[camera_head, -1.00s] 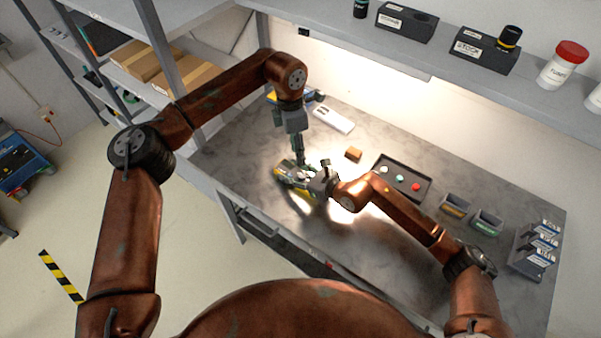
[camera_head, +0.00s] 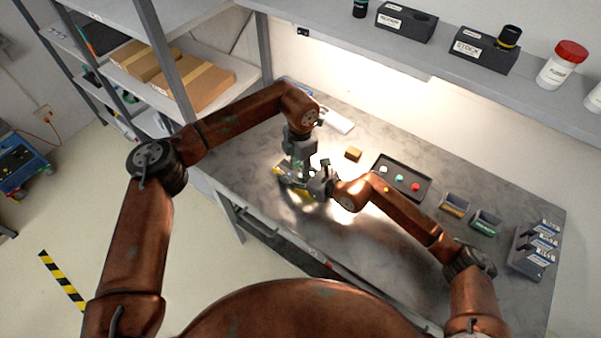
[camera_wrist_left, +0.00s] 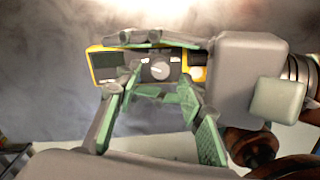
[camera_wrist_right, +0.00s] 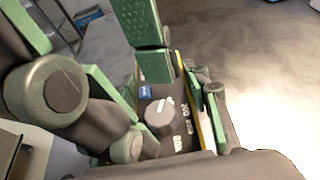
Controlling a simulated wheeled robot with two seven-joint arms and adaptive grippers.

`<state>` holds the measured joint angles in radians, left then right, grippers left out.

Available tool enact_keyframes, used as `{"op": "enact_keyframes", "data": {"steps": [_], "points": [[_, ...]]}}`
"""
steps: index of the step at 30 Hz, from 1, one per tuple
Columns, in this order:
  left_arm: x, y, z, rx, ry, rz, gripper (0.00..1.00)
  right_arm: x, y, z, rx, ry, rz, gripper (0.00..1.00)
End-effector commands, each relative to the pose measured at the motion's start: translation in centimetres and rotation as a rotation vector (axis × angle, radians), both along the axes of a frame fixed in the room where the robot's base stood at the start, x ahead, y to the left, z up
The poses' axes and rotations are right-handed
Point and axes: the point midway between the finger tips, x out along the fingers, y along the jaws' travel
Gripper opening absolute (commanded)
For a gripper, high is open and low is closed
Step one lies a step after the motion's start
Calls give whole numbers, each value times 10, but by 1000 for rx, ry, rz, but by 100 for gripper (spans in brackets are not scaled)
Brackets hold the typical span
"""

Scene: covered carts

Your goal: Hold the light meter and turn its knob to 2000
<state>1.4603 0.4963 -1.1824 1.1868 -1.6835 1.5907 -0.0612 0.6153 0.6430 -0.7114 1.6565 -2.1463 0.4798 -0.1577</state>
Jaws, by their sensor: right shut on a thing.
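The light meter (camera_head: 306,196), yellow-edged with a dark face, is at the table's front left, partly hidden by my grippers. In the left wrist view its yellow end and dark display (camera_wrist_left: 108,66) show, with the grey round knob (camera_wrist_left: 158,68) beside them. My right gripper (camera_head: 320,184) is shut on the meter across its two long sides. The knob (camera_wrist_right: 161,116) shows a white pointer mark in the right wrist view; the printed numbers beside it are not all readable. My left gripper (camera_wrist_left: 160,92) is open above the meter, its fingers apart near the knob; contact with the knob cannot be told.
A small brown block (camera_head: 353,154) and a black tray (camera_head: 413,192) with coloured pieces lie right of my grippers. A white device (camera_head: 338,121) lies behind. Two small bins (camera_head: 454,205) and a rack (camera_head: 535,250) stand farther right. A shelf (camera_head: 430,65) overhangs the back.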

Motion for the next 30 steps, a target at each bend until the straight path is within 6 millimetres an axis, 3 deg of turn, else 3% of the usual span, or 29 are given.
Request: {"op": "enact_keyframes", "data": {"steps": [6, 15, 30], "points": [[0, 0, -18, -1, -1, 0, 36, 0, 0, 0, 0, 0, 0, 12], [0, 0, -20, -1, -1, 0, 36, 0, 0, 0, 0, 0, 0, 12], [1, 0, -20, 0, -1, 0, 2, 0, 0, 0, 0, 0, 0, 12]]}}
